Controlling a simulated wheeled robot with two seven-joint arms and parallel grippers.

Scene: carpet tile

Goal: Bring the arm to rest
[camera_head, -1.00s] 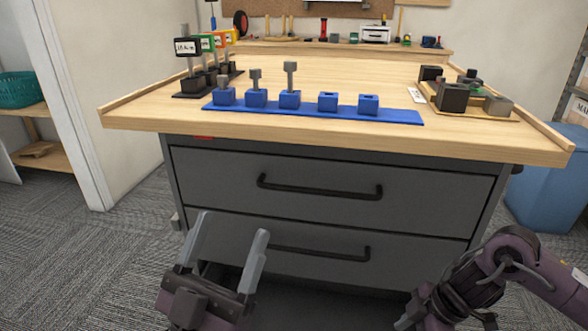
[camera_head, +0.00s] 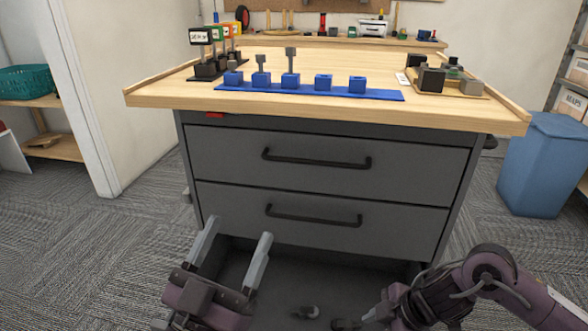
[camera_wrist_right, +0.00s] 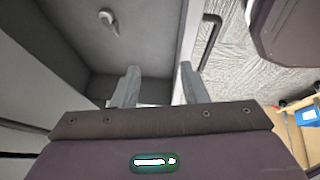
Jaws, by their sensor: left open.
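My left gripper (camera_head: 236,236) is in the lower left of the head view, in front of the drawer cabinet. Its two grey fingers are spread, with nothing between them. My right arm comes in from the lower right, with its hand low over the open bottom drawer (camera_head: 270,275); its fingers are hard to make out there. In the right wrist view my right gripper (camera_wrist_right: 160,84) has its two fingers apart and nothing between them. The grey drawer interior and a small light object (camera_wrist_right: 108,20) lie beyond them.
The workbench (camera_head: 170,97) carries a blue strip (camera_head: 390,95) with blue blocks and a wooden tray (camera_head: 482,94) with dark blocks. Two upper drawers are closed. A blue bin (camera_head: 540,165) stands at right. Carpet is free at left.

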